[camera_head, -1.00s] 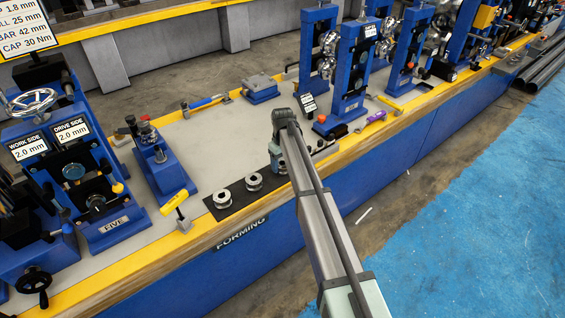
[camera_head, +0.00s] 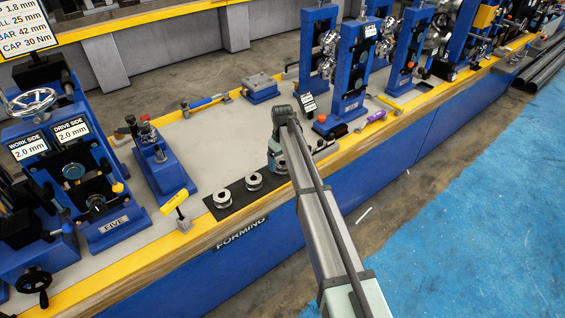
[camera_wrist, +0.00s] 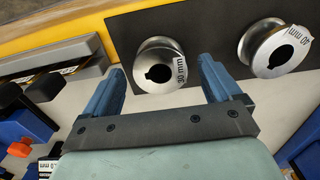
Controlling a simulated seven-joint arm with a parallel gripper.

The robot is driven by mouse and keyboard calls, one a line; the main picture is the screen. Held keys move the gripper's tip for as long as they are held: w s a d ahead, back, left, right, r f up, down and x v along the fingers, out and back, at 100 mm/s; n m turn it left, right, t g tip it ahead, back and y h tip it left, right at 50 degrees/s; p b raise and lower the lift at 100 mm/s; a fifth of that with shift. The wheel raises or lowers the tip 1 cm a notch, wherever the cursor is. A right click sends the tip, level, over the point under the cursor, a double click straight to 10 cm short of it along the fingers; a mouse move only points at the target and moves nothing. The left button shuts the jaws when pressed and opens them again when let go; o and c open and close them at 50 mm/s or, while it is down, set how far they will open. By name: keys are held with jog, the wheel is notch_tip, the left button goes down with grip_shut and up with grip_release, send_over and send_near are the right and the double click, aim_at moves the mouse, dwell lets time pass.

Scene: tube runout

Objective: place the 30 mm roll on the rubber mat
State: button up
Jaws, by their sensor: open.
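The 30 mm roll (camera_wrist: 158,68) is a silver flanged roll with a dark keyed bore and a "30 mm" label. In the wrist view it sits at the left end of the black rubber mat (camera_wrist: 128,32), with its bore facing the camera. My gripper (camera_wrist: 162,66) is open, with one blue finger on each side of this roll. In the head view the arm mostly hides my gripper (camera_head: 276,152) at the mat's right end.
A 40 mm roll (camera_wrist: 274,52) stands to the right in the wrist view. Another roll (camera_head: 222,199) is at the mat's left end in the head view. A yellow-handled tool (camera_head: 174,203) and a blue stand (camera_head: 158,165) are to the left.

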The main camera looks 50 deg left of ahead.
notch_tip(320, 180, up, 11)
dwell(0.4)
